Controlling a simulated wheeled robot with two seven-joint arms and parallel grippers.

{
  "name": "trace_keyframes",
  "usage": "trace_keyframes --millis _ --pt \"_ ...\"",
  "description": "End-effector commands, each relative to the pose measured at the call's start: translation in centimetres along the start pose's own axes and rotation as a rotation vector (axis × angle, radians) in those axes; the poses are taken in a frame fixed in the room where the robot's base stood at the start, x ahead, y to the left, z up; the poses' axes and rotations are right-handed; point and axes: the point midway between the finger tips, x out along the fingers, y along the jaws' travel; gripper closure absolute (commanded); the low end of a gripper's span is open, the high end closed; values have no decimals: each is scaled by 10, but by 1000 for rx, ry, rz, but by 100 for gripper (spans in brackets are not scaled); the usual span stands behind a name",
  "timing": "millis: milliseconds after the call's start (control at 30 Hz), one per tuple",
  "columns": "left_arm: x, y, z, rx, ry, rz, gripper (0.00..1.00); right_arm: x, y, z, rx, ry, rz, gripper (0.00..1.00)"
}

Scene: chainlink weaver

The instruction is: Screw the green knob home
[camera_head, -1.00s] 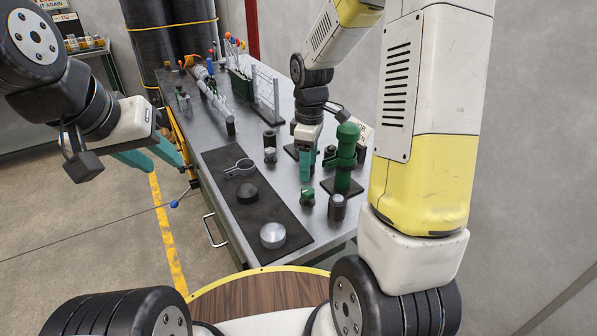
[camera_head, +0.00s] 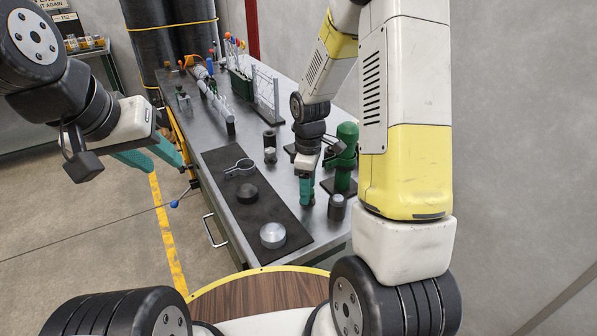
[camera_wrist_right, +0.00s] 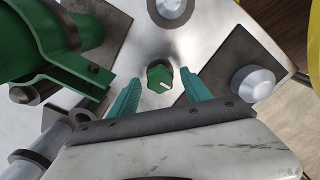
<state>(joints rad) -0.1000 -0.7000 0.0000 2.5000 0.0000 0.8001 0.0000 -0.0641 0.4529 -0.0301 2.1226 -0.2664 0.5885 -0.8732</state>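The green knob (camera_wrist_right: 160,76) has a hexagonal look with a white line on its top. It stands on the grey metal bench, and in the head view my right gripper hides most or all of it. My right gripper (camera_head: 306,192) points down over it. In the right wrist view its two teal fingers are apart, one on either side of the knob, with clear gaps; I cannot tell whether the tips reach down around it. My left gripper (camera_head: 168,168) is open and empty, left of the bench.
A green clamp stand (camera_head: 345,160) is close behind my right gripper, and a dark cylinder with a grey top (camera_head: 337,207) stands at its right. A black mat (camera_head: 222,160) to the left holds a ring (camera_head: 240,167), a dark knob (camera_head: 247,193) and a silver disc (camera_head: 272,235).

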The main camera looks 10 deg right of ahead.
Motion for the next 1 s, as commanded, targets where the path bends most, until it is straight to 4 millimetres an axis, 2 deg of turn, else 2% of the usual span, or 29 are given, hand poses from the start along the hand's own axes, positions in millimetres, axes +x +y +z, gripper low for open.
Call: trace_keyframes --millis 33,267,667,1000 --pt "0 0 0 0 0 0 64 0 0 0 0 0 0 54" --pt "0 0 0 0 0 0 64 0 0 0 0 0 0 100" --pt "0 0 0 0 0 0 64 -1 0 0 66 0 1 100" --pt "0 0 0 0 0 0 64 -1 0 0 326 0 1 100"
